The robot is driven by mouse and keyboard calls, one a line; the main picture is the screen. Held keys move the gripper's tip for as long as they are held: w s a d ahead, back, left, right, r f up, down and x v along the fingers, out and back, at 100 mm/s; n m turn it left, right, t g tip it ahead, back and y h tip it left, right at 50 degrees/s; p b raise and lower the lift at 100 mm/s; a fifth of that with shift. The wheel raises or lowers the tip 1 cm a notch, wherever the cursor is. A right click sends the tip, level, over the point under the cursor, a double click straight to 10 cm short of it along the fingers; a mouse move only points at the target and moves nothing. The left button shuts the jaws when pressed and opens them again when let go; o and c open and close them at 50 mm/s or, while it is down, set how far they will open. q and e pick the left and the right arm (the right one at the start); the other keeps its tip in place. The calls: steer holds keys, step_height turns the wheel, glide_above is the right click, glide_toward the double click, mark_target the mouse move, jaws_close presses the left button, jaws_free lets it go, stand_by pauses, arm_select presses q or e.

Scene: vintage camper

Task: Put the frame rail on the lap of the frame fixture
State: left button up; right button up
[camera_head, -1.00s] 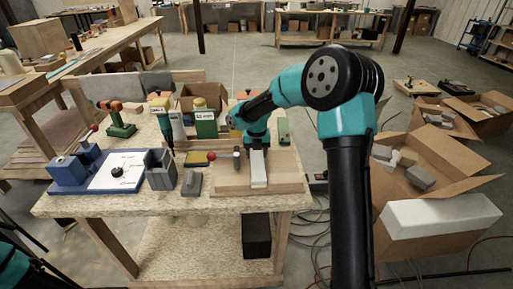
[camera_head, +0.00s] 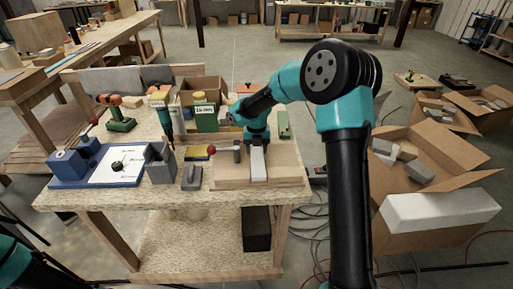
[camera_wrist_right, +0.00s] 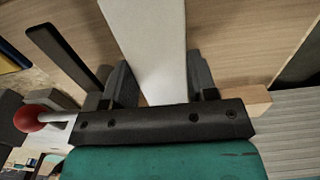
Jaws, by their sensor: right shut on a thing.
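A white bar (camera_head: 258,166), which looks like the frame rail, lies lengthwise over a light wooden board (camera_head: 229,173) at the front right of the workbench. My right gripper (camera_head: 257,144) is at the bar's far end. In the right wrist view the white bar (camera_wrist_right: 152,45) runs between the dark fingers of the right gripper (camera_wrist_right: 162,82), which is shut on it. I cannot tell whether the bar touches the board. A blue fixture (camera_head: 68,182) with a white plate and grey blocks stands at the bench's left; I cannot tell whether it is the frame fixture. The left gripper is out of view.
A grey block (camera_head: 191,179) and a red-knobbed part (camera_head: 211,150) are left of the board. Green-and-orange drills (camera_head: 119,118), a green container (camera_head: 205,118) and a cardboard box (camera_head: 205,88) stand behind. Open cartons (camera_head: 440,165) are on the floor at right.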

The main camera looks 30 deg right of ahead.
mark_target(257, 149)
steer(key=shift+f, duration=0.3)
steer(key=o, duration=1)
steer(key=shift+o, duration=0.2)
step_height(257, 149, up, 17)
steer(key=shift+r, duration=0.2)
